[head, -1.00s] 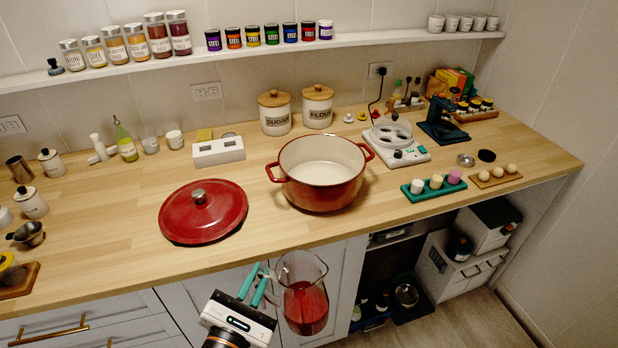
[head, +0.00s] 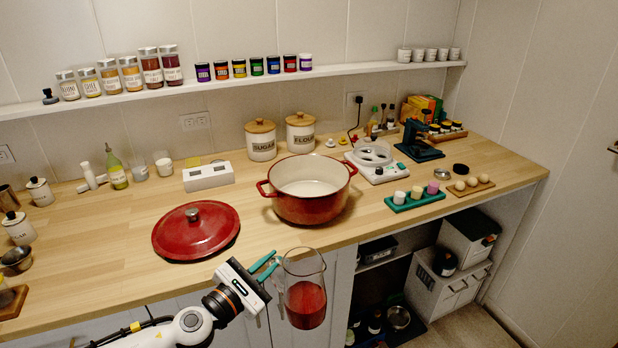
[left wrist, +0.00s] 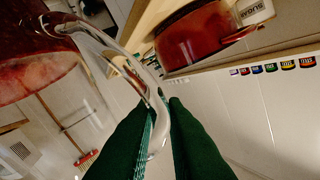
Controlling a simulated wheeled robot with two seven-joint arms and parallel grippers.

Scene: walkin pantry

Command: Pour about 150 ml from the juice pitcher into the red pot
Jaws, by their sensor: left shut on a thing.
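The glass juice pitcher (head: 305,296) holds red juice and hangs upright in front of the counter edge. My left gripper (head: 268,268) is shut on its handle from the left. In the left wrist view the green fingers close around the clear handle (left wrist: 158,128), and red juice (left wrist: 38,72) shows at the upper left. The open red pot (head: 308,205) stands on the counter beyond the pitcher, its inside pale and empty-looking. It also shows in the left wrist view (left wrist: 192,40). Its red lid (head: 196,231) lies on the counter to the left. My right gripper is not in view.
A white scale (head: 374,161) and a green tray with small cups (head: 414,200) stand right of the pot. Sugar and flour jars (head: 261,141) stand behind it. Below the counter, an open shelf space holds white boxes (head: 443,283).

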